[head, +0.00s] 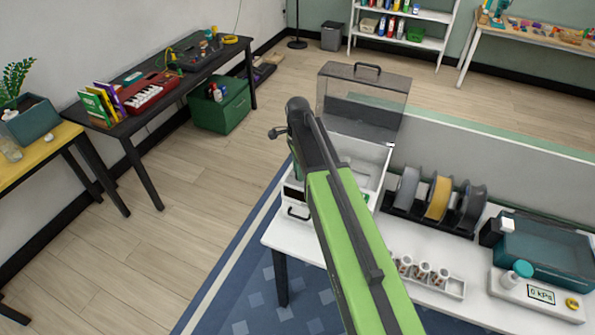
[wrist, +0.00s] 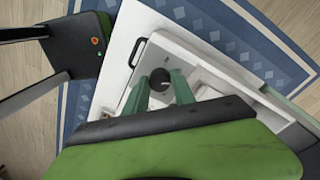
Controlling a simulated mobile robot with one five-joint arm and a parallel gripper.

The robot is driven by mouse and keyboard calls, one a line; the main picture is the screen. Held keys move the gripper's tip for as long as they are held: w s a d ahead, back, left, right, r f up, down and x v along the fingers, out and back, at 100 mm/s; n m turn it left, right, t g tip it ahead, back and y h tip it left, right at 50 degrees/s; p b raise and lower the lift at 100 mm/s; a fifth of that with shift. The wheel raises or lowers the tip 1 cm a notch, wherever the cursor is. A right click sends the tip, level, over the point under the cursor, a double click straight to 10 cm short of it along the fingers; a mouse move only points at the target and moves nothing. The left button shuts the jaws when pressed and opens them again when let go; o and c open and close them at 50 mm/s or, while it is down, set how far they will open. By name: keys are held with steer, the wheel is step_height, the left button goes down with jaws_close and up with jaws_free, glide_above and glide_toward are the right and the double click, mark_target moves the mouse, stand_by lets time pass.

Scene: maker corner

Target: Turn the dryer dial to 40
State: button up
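The white dryer (head: 372,182) stands on the white table with its clear lid (head: 362,100) raised. In the wrist view the dryer (wrist: 200,56) lies below my gripper, and its dark round dial (wrist: 160,75) shows between my fingers. My gripper (wrist: 160,84) is open, with one green finger on each side of the dial. I cannot tell whether the fingers touch it. A small light mark shows on the dial, but no numbers can be read. In the head view my own arm hides the dial and most of the dryer's front.
Right of the dryer, a rack holds several filament spools (head: 438,198). A white holder with small tubes (head: 424,275), a teal box (head: 545,248) and a device reading "0 kPa" (head: 538,294) stand farther right. A dark handle (wrist: 137,52) sits beside the dial. Floor left of the table is clear.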

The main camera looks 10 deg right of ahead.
jaws_close()
steer(key=shift+a, duration=0.15)
steer(key=n, duration=0.9)
steer(key=shift+d+n+h, duration=0.2)
steer(key=shift+n+h, duration=0.1)
steer(key=n, duration=0.5)
steer(key=shift+s+t, duration=0.1)
steer(key=shift+t, duration=0.2)
steer(key=n, duration=0.5)
steer(key=shift+n, duration=0.3)
